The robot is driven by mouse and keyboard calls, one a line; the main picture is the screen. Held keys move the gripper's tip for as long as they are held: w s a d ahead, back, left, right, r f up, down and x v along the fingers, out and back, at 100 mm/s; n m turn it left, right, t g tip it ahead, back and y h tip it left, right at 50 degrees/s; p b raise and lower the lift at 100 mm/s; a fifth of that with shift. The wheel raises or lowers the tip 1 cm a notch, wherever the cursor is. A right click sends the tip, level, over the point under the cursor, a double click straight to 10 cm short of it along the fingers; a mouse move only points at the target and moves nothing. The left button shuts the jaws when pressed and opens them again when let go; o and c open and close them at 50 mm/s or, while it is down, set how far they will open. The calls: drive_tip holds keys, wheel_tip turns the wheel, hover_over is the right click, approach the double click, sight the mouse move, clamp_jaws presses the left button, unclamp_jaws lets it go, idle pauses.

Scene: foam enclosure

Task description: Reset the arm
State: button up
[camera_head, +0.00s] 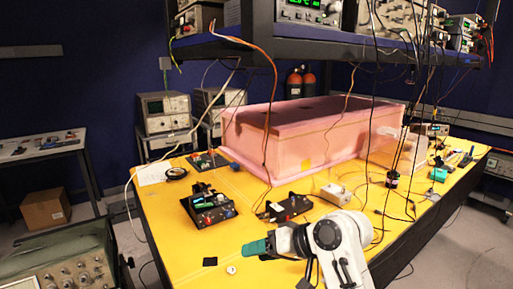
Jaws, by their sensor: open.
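My arm reaches in from the bottom right of the head view, white with black joints. My gripper (256,247) is at its end, with teal-green fingers pointing left above the front part of the yellow table. It holds nothing that I can see. The pink foam enclosure (318,152) stands on the table behind my gripper, apart from it.
The yellow table (170,226) carries a black circuit box (208,207), another dark box (284,207) and a small white box (336,194). Cables hang from the shelf (300,40) above. A green instrument (65,262) stands at the lower left. Bare table lies left of my gripper.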

drive_tip(key=s+d+f+m+h+b, duration=0.1)
drive_tip(key=s+d+f+h+b, duration=0.1)
drive_tip(key=s+d+f, duration=0.45)
drive_tip(key=s+d+f+h+b, duration=0.1)
drive_tip(key=s+f, duration=0.3)
drive_tip(key=f, duration=0.6)
drive_tip(key=s+d+f+m+h+b, duration=0.1)
drive_tip(key=s+d+f+h+b, duration=0.1)
drive_tip(key=s+d+f, duration=0.45)
drive_tip(key=s+d+f+g+h+b, duration=0.1)
drive_tip(key=s+d+f, duration=0.3)
drive_tip(key=s, duration=0.3)
drive_tip(key=s+d+f+m+g+h+b, duration=0.1)
drive_tip(key=s+d+f, duration=0.3)
drive_tip(key=s, duration=0.4)
drive_tip(key=s+d+f+g+h+b, duration=0.1)
drive_tip(key=s+d+f+h+b, duration=0.1)
drive_tip(key=s, duration=0.6)
drive_tip(key=shift+s+d+f+m+g+h+b, duration=0.3)
drive_tip(key=shift+d+f+h, duration=0.4)
drive_tip(key=shift+d+f, duration=0.3)
